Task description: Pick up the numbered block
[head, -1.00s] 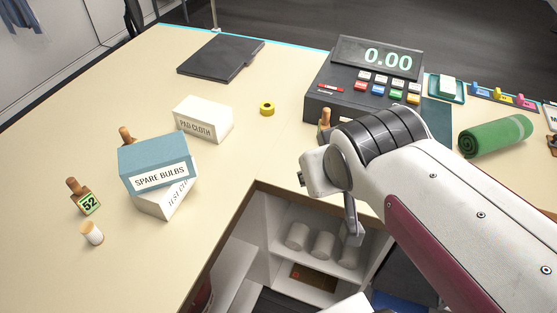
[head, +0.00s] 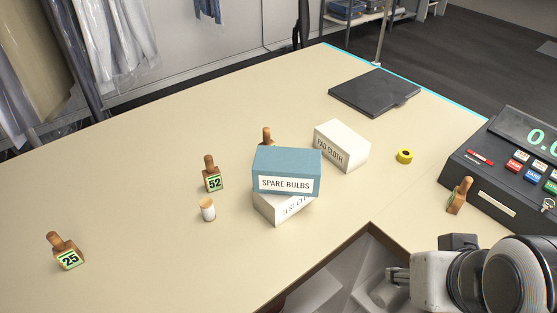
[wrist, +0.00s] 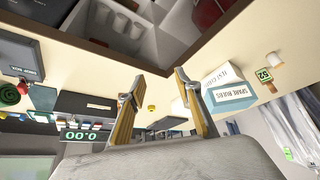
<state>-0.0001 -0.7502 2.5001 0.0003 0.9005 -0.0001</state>
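A wooden-handled block with a green label reading 52 (head: 212,180) stands on the counter left of the stacked boxes; it also shows in the wrist view (wrist: 264,75). A similar block reading 25 (head: 68,256) stands farther left. Another handle (head: 267,135) rises behind the blue box, its number hidden. One more wooden block (head: 459,196) stands by the cash register, its number not visible. In the wrist view my gripper (wrist: 158,74) is open and empty, its fingers apart over the counter's inner edge. It is away from the blocks.
A blue SPARE BULBS box (head: 287,163) lies askew on a white box (head: 270,208). A PAD CLOTH box (head: 342,146), yellow tape roll (head: 404,157), dark folder (head: 374,93) and white cylinder (head: 207,210) stand around. The left counter (head: 130,180) is mostly clear.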

